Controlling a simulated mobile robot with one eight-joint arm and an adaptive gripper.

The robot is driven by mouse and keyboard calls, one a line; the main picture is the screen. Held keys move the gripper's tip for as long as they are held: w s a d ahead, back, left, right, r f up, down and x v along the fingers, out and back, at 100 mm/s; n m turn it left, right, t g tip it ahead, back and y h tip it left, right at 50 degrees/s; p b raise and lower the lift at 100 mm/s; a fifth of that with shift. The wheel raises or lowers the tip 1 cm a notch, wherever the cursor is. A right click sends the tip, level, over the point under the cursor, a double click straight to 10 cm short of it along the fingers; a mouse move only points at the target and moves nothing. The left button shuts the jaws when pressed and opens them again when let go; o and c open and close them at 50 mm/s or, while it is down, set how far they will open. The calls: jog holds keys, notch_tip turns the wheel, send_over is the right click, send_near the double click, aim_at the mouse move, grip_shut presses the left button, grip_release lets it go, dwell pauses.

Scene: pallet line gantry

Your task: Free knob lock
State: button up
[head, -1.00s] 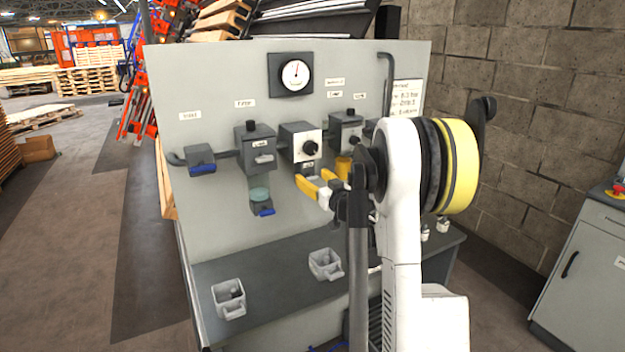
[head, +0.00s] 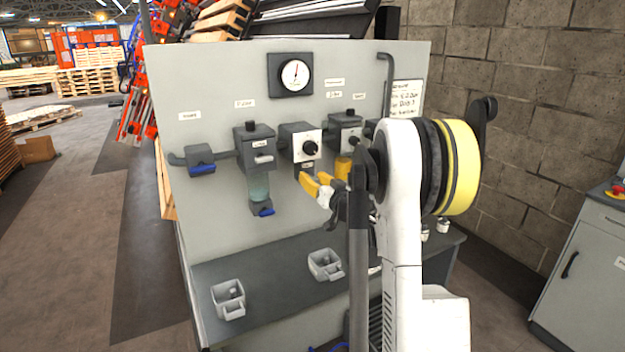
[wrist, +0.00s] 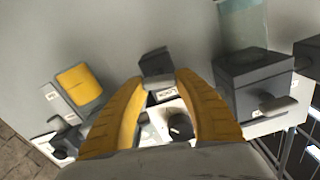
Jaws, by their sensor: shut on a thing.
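The regulator (head: 300,140) is a dark box with a white front plate and a round black knob (head: 311,149), on the grey panel. Just below it is a small dark lock tab (head: 305,167). In the wrist view, which is turned over, the tab (wrist: 156,66) lies between the yellow fingertips, beside a label reading LOCK (wrist: 168,94). My gripper (head: 312,178) is shut on the tab from the front. The knob (wrist: 181,126) shows between the finger bases, apart from them. The fingers hide parts of the tab's sides.
A filter unit (head: 256,146) with a clear bowl hangs left of the regulator. A blue-handled valve (head: 201,159) is farther left. A unit with a yellow bowl (head: 343,168) is close on the right. A gauge (head: 295,75) is above. Grey cups (head: 228,299) stand on the shelf below.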

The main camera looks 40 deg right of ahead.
jog(key=m, duration=0.4)
jog(key=shift+d+m, duration=0.1)
jog(key=shift+m, duration=0.2)
jog(key=m+b, duration=0.1)
jog(key=m, duration=0.2)
jog(key=shift+d+f+m, duration=0.1)
jog(key=shift+m, duration=0.3)
jog(key=m, duration=0.3)
jog(key=shift+f, duration=0.1)
jog(key=shift+m, duration=2.2)
jog(key=o, duration=1.2)
jog(key=shift+f, duration=0.1)
